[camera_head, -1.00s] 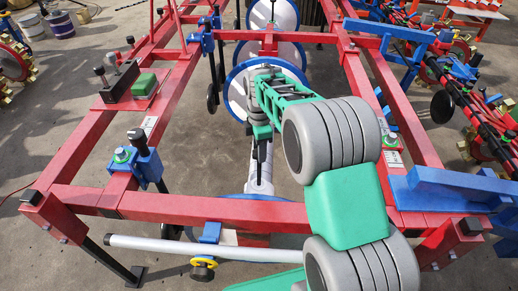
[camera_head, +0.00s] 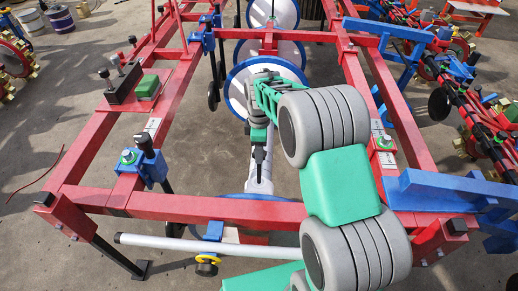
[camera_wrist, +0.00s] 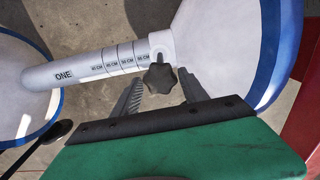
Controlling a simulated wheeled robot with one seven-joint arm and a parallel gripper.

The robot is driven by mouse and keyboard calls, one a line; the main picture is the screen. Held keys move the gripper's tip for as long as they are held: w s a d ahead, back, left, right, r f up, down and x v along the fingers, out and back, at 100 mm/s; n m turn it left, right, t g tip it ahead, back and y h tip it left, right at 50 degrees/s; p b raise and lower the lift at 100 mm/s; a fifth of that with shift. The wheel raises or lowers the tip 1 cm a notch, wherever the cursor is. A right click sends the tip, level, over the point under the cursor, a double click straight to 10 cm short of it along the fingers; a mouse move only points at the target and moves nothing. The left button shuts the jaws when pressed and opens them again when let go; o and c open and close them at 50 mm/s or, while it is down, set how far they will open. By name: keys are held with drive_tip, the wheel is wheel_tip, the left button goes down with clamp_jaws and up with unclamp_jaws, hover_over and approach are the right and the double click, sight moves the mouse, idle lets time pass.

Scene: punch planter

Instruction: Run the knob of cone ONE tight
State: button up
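The pale tube of cone ONE (camera_wrist: 100,66) crosses the upper left of the wrist view, with its "ONE" label and several centimetre marks. A black star-shaped knob (camera_wrist: 160,79) sits at the tube's right end, under a pale collar. My gripper (camera_wrist: 160,86) is open, with one ribbed grey finger on each side of the knob. The fingertips appear apart from it; their depth relative to it is hard to judge. In the head view my gripper (camera_head: 259,153) points down above the pale tube (camera_head: 258,180), and the knob cannot be made out.
Red frame beams (camera_head: 190,207) surround the work area. Large white discs with blue rims (camera_wrist: 275,40) flank the tube in the wrist view. A blue clamp with a black lever (camera_head: 148,165) stands on the left beam. A blue beam (camera_head: 440,187) lies at the right.

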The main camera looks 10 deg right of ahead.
drive_tip(key=shift+o, duration=1.1)
drive_tip(key=shift+f, duration=0.1)
